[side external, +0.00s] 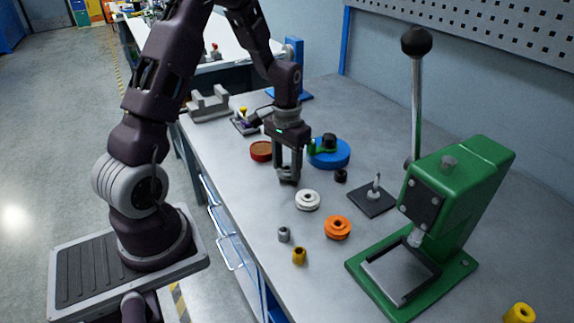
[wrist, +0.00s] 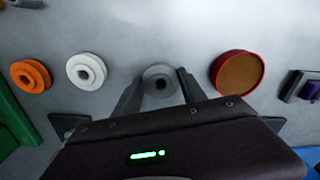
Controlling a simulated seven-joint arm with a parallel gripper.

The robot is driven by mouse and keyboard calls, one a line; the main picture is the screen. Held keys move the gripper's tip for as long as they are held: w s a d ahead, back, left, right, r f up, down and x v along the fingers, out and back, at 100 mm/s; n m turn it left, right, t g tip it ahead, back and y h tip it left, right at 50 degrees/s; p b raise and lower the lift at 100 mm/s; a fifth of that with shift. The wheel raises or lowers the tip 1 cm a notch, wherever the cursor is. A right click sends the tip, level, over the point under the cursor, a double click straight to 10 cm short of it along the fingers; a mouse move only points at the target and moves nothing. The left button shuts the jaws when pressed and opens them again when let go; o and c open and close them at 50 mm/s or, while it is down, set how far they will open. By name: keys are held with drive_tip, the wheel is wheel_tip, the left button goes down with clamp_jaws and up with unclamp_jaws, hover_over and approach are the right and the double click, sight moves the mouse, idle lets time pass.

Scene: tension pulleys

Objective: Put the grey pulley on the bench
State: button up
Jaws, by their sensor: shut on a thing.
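My gripper (side external: 288,177) points down at the bench (side external: 262,208), its fingers just above or at the surface. It is shut on the grey pulley (wrist: 160,80), which shows between the fingertips in the wrist view. In the side view the pulley is mostly hidden by the fingers, and I cannot tell whether it touches the bench. A white pulley (side external: 308,200) and an orange pulley (side external: 338,228) lie flat on the bench beside my gripper; in the wrist view the white pulley (wrist: 87,71) and orange pulley (wrist: 30,76) are to its left.
A red-rimmed round dish (side external: 261,150) and a blue disc (side external: 330,156) sit behind my gripper. A black plate with a post (side external: 373,198) and a green lever press (side external: 460,195) stand right.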

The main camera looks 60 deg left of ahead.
drive_tip(key=o, duration=1.4)
drive_tip(key=shift+f, duration=0.1)
drive_tip(key=s+d+r+t, duration=0.1)
drive_tip(key=d+r, duration=0.1)
drive_tip(key=r, duration=0.7)
drive_tip(key=s+d+r, duration=0.1)
drive_tip(key=d+r, duration=0.2)
drive_tip(key=r, duration=0.5)
drive_tip(key=s+d+r+m+t, duration=0.1)
drive_tip(key=s+d+r+t, duration=0.1)
drive_tip(key=s+d, duration=0.4)
drive_tip(key=s+d+r+m+t, duration=0.2)
drive_tip(key=s+d, duration=0.3)
drive_tip(key=s, duration=0.6)
drive_tip(key=shift+d+r+t, duration=0.3)
drive_tip(key=shift+d+r, duration=0.05)
drive_tip(key=shift+r, duration=0.3)
